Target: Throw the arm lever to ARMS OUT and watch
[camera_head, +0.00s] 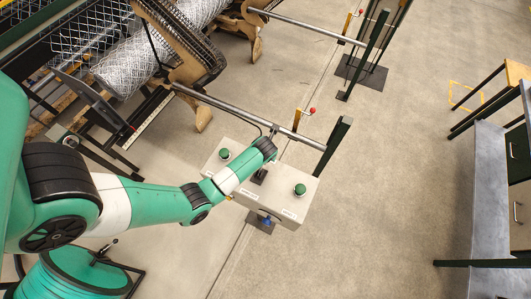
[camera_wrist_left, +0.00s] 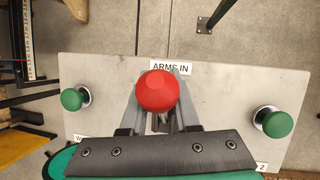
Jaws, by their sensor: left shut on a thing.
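The control box (camera_head: 285,211) stands below my left arm in the head view, with a light metal top plate (camera_wrist_left: 225,80) in the left wrist view. The arm lever's round red knob (camera_wrist_left: 157,91) sits in the middle of the wrist view, just below the ARMS IN label (camera_wrist_left: 171,67). My left gripper (camera_wrist_left: 158,103) is shut on this knob, with grey fingers on both sides. In the head view my wrist covers the lever and the knob is hidden. An ARMS OUT label is not visible. My right gripper is in neither view.
A green button (camera_wrist_left: 73,98) and another green button (camera_wrist_left: 273,122) flank the lever. Rolled wire mesh (camera_head: 130,68) lies on the machine at upper left. A long metal bar (camera_head: 235,110) runs behind the box to a dark post (camera_head: 333,148).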

